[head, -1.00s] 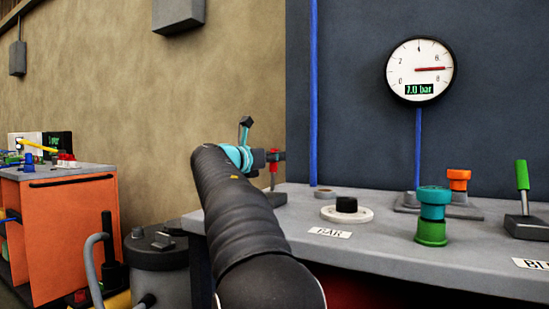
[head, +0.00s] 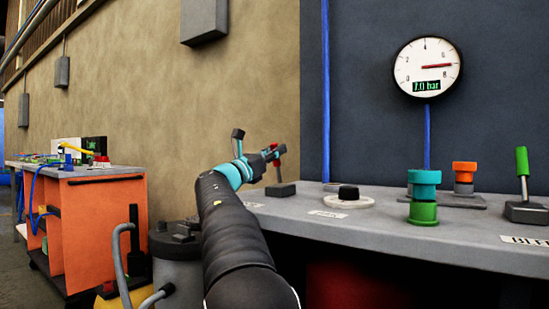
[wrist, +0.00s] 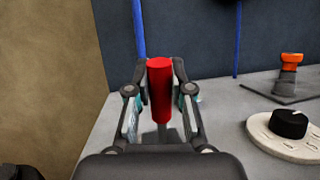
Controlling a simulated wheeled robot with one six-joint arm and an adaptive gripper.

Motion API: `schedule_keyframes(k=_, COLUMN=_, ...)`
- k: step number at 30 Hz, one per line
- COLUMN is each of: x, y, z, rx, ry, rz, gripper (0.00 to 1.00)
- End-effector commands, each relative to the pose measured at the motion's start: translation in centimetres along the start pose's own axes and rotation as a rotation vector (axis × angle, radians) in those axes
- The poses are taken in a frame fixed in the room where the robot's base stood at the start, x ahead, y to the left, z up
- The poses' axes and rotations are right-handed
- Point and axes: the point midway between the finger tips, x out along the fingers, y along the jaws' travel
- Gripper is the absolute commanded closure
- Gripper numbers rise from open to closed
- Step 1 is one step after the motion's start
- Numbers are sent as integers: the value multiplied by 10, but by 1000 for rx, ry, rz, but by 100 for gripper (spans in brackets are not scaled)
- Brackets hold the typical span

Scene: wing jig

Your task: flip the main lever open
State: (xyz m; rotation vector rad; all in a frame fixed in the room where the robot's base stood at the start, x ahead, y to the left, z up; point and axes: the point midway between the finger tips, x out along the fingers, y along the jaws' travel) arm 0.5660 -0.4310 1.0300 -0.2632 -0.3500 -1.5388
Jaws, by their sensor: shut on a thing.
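The main lever has a red grip (wrist: 160,88) that stands between the two fingers of my gripper (wrist: 160,68) in the wrist view. The fingers are shut on this grip from both sides. Its stem below is partly hidden by my gripper. In the head view my gripper (head: 273,153) is at the red-topped lever, whose small dark base (head: 281,189) sits at the left end of the grey bench. The lever looks close to upright there, but its exact tilt is hard to tell.
On the grey bench (head: 390,222) stand a black knob (head: 348,192), a green and teal valve (head: 423,205), an orange valve (head: 464,178) and a green-handled lever (head: 522,165). A gauge (head: 427,67) reads 7.0 bar. An orange cart (head: 108,225) stands left.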

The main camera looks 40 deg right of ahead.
Motion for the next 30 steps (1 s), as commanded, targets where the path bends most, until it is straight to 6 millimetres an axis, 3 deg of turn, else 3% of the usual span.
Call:
schedule_keyframes(k=9, x=-1, y=0, z=0, rx=1, ry=-3, rz=0, gripper=100)
schedule_keyframes(k=10, x=-1, y=0, z=0, rx=1, ry=-3, rz=0, gripper=72)
schedule_keyframes(k=12, x=-1, y=0, z=0, rx=1, ry=-3, rz=1, gripper=54)
schedule_keyframes(k=13, x=-1, y=0, z=0, rx=1, ry=-2, rz=1, gripper=52)
schedule_keyframes(k=23, x=-4, y=2, z=1, rx=2, ry=-2, rz=3, gripper=52)
schedule_keyframes(k=30, x=-36, y=2, z=1, rx=1, ry=0, rz=7, gripper=52)
